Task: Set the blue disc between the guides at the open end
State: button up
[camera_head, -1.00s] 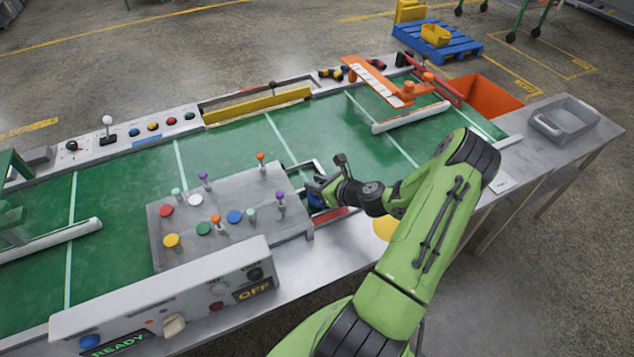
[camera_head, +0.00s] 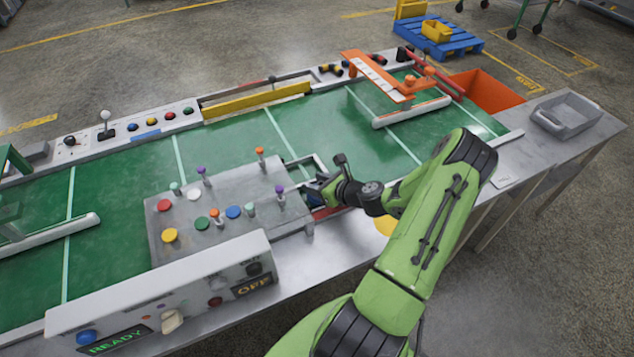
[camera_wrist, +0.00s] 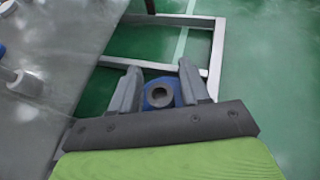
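The blue disc (camera_wrist: 152,101), with a grey ring-shaped knob (camera_wrist: 160,97) on top, sits between the two fingers of my gripper (camera_wrist: 158,68) in the wrist view. The fingers flank it closely on both sides and appear shut on it. In the head view my gripper (camera_head: 319,190) is low at the right end of the grey peg panel, and the disc is mostly hidden there. Thin metal guide rails (camera_wrist: 216,48) form a frame over the green belt just ahead of the fingertips. Whether the disc touches the surface below cannot be told.
The grey panel (camera_head: 240,187) with several coloured discs and upright pegs lies left of my gripper. A control box (camera_head: 160,298) stands in front. An orange arm-like gate (camera_head: 385,80), an orange bin (camera_head: 488,92) and a grey tray (camera_head: 567,115) are farther right.

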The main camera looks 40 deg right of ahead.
jog(key=shift+o, duration=0.9)
jog(key=p+v, duration=0.3)
jog(key=v, duration=1.2)
jog(key=shift+s+r, duration=0.25)
jog(key=shift+s, duration=0.05)
jog(key=shift+d, duration=0.1)
jog(key=w+a+r+n+g+y+p, duration=0.15)
jog(key=a+r+n+g, duration=0.3)
jog(key=a+n, duration=0.45)
jog(key=w+a+r+n+g+y, duration=0.15)
jog(key=a+r+n+g, duration=0.4)
jog(key=n, duration=0.55)
jog(key=s+a+r+n+t+h, duration=0.1)
jog(key=s+a+r+n+h, duration=0.1)
jog(key=s+a+r+n, duration=0.3)
jog(key=s+a+r+n+t+h+p, duration=0.1)
jog(key=s+a+r+n, duration=0.4)
jog(key=r+n, duration=0.5)
jog(key=a+t, duration=0.1)
jog(key=a, duration=0.1)
jog(key=shift+s+a+h, duration=0.2)
jog(key=shift+a+h, duration=0.1)
jog(key=shift+h, duration=0.1)
